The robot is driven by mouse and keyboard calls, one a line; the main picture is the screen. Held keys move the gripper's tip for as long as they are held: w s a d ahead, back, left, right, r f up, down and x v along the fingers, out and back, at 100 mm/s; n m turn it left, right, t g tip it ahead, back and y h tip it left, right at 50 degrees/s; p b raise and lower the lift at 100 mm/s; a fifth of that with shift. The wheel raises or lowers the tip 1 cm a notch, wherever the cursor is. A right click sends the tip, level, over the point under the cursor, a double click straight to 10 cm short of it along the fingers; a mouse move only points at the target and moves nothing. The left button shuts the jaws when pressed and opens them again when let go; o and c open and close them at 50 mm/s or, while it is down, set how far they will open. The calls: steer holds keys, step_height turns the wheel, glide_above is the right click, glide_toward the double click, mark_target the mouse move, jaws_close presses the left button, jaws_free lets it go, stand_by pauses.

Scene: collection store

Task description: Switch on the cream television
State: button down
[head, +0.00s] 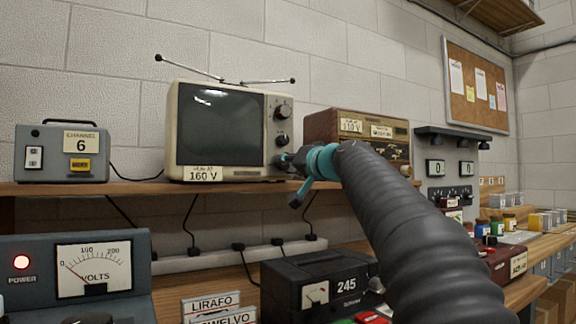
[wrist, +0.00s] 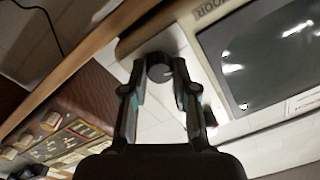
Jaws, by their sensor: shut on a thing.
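The cream television (head: 173,130) stands on the wooden shelf with a dark, blank screen (head: 218,127) and a "160 V" label. Two dark knobs, the upper one (head: 282,111) and the lower one (head: 282,139), show on its right-hand panel. My gripper (head: 286,160) is at that panel, just below the lower visible knob. In the wrist view my gripper (wrist: 160,76) is shut on a round dark knob (wrist: 160,67) on the cream front (wrist: 213,92). The knob in my jaws is hidden in the head view. I cannot tell its setting.
A brown radio (head: 330,122) labelled "110 V" stands close to the television's right. A grey "CHANNEL 6" box (head: 48,155) is at the left. Below are a voltmeter console (head: 28,262) with a lit red lamp and needle near zero, and a black "245" unit (head: 285,273).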

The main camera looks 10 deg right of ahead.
steer(key=m+p, duration=0.2)
steer(key=m, duration=0.8)
steer(key=shift+f+m, duration=0.1)
steer(key=shift+m, duration=0.5)
steer(key=c, duration=0.9)
jaws_free()
steer(key=v, duration=1.2)
